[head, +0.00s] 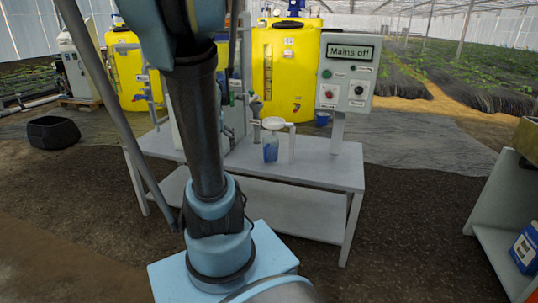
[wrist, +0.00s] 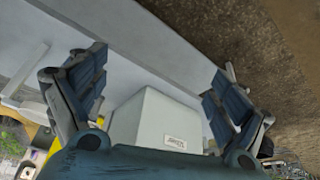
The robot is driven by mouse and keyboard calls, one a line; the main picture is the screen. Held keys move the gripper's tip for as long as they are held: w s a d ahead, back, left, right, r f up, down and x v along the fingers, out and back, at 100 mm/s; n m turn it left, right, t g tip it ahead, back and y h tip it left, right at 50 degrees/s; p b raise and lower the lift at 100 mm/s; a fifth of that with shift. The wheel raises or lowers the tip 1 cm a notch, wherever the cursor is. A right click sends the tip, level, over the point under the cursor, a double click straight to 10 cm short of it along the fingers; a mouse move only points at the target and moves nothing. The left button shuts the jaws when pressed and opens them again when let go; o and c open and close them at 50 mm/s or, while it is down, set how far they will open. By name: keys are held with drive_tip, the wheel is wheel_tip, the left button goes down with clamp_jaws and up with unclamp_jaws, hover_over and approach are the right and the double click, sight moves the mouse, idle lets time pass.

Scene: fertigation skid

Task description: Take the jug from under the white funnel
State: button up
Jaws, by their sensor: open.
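The white funnel (head: 273,123) sits on a white stand (head: 291,143) on the bench in the head view. In the head view my arm rises in front of the bench's left part and the gripper is not visible. I cannot make out the jug in the wrist view.
The grey bench (head: 315,172) has a control box (head: 347,73) reading "Mains off" right of the funnel. A pale box (wrist: 157,122) shows below the fingers in the wrist view. Yellow tanks (head: 286,70) stand behind. A blue-labelled container (head: 526,248) sits on a right shelf.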

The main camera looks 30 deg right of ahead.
drive_tip(key=w+d+f+m+h, duration=0.1)
drive_tip(key=w+d+m, duration=0.15)
drive_tip(key=d, duration=0.45)
drive_tip(key=w+d+m+h, duration=0.1)
drive_tip(key=w+d, duration=0.3)
drive_tip(key=d, duration=0.3)
drive_tip(key=m+h, duration=0.1)
drive_tip(key=m, duration=0.1)
approach(269, 151)
drive_tip(key=shift+n, duration=0.25)
drive_tip(key=shift+w+x, duration=0.1)
drive_tip(key=shift+x, duration=2.7)
drive_tip(key=shift+w+x, duration=0.15)
drive_tip(key=shift+x, duration=2.65)
drive_tip(key=shift+a, duration=0.15)
drive_tip(key=shift+c, duration=0.6)
drive_tip(key=c, duration=1.5)
